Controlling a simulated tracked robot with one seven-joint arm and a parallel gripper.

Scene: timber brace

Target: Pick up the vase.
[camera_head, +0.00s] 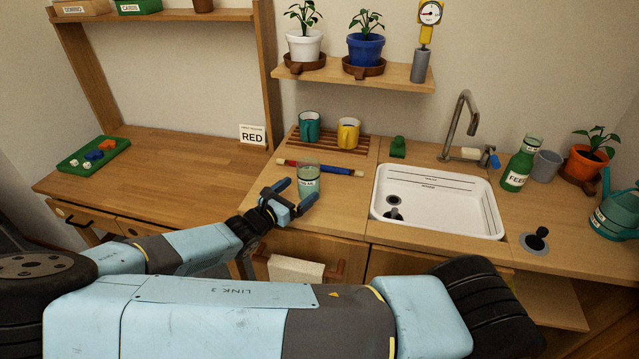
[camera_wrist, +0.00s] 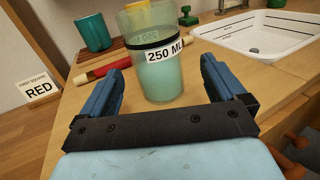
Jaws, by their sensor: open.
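No thing in view is labelled as a vase. The nearest match is a see-through, pale green vessel (camera_head: 308,176) standing upright on the wooden counter, left of the sink. In the wrist view the vessel (camera_wrist: 160,74) has a dark band and a white label reading "250 ML", with pale green contents in its lower part. My gripper (camera_head: 301,190) is open and empty, low in front of the vessel. In the wrist view the fingers of my gripper (camera_wrist: 162,66) lie left and right of the vessel's lower part, with gaps showing on both sides.
A red-and-blue rod (camera_head: 335,169) lies just behind the vessel. Teal (camera_head: 309,127) and yellow (camera_head: 348,133) mugs stand on a slatted rack behind it. The white sink (camera_head: 440,202) is to the right. A "RED" sign (camera_head: 252,136) stands left; the counter before it is clear.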

